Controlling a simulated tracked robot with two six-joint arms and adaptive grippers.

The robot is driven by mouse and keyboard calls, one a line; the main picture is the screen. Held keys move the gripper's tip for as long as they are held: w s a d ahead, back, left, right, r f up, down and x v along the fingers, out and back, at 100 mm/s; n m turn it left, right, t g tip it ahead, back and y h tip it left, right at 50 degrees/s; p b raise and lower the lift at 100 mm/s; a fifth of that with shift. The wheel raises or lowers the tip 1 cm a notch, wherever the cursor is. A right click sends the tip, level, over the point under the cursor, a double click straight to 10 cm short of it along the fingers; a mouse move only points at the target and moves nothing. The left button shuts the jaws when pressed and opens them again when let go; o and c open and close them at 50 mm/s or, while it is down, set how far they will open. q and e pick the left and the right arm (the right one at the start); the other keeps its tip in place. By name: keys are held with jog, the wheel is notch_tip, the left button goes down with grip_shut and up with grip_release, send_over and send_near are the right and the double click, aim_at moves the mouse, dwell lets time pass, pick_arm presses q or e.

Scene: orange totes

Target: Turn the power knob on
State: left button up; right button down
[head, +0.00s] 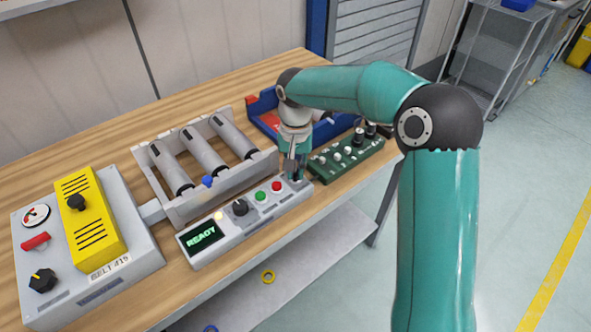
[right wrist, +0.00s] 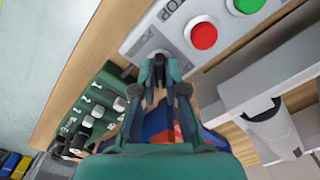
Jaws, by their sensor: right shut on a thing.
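A grey control panel (head: 225,235) on the bench has a lit display reading READY (head: 202,239), a black knob (head: 240,207), a green button (head: 260,195) and a red button (head: 277,186). My right gripper (head: 293,176) points down at the panel's right end, beyond the red button. The red button (right wrist: 204,36) is beside the fingers. My left gripper is not in view.
A green box with several knobs (head: 345,160) stands close to the right of my gripper. A blue bin (head: 262,103) is behind it. A tray with grey rollers (head: 180,207) and a yellow-topped box (head: 85,220) are to the left.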

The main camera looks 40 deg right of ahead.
jog(key=shift+w+d+r+m, duration=0.1)
jog(key=shift+w+r+m, duration=0.1)
jog(key=shift+m, duration=0.1)
jog(key=c, duration=1.4)
grip_release()
jog(key=shift+o, duration=0.9)
jog(key=shift+s+f, duration=0.1)
notch_tip(320, 180, up, 12)
jog(key=shift+f, duration=0.1)
